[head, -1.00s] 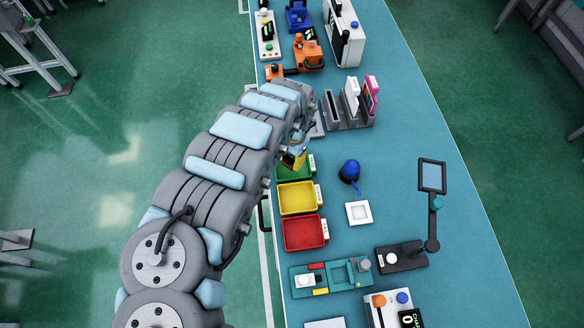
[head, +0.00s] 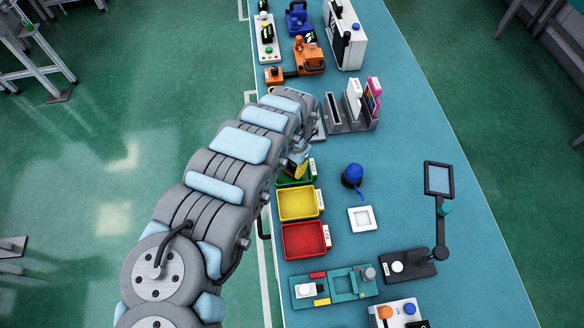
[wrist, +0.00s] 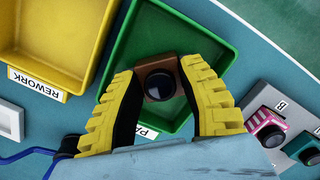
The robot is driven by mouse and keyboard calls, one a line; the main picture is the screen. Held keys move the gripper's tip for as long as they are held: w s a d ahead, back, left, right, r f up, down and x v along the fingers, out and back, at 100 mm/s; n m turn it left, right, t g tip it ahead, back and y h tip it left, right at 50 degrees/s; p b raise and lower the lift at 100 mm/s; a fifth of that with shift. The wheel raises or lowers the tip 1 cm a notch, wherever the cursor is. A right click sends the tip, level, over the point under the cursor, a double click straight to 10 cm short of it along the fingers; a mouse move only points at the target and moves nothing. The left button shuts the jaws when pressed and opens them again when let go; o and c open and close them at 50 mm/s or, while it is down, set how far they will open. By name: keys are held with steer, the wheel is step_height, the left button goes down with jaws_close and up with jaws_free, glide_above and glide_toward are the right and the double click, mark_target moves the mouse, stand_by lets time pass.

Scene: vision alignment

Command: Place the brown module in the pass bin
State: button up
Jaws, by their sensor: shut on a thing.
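The brown module (wrist: 168,66), a brown block with a round black lens, sits between my gripper's yellow ridged fingers in the wrist view. My gripper (wrist: 163,100) is shut on it. Both are over the green pass bin (wrist: 200,25), with the module inside the bin's outline; whether it touches the floor I cannot tell. In the head view my gripper (head: 299,163) is at the green bin (head: 297,181), and the arm and gripper hide the module there.
The yellow rework bin (head: 298,203) adjoins the green bin, with the red bin (head: 305,240) beyond it. A grey rack (head: 352,114) with upright panels stands near the green bin. A blue round object (head: 352,175) and a white square tile (head: 362,218) lie to the right.

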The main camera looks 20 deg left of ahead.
steer(key=shift+f, duration=0.15)
steer(key=o, duration=0.8)
steer(key=r, duration=0.4)
steer(key=w+r+p, duration=0.1)
steer(key=r, duration=0.3)
steer(key=r+p, duration=0.1)
steer(key=r, duration=0.3)
steer(key=shift+w+d+r, duration=0.1)
steer(key=shift+w+d, duration=0.1)
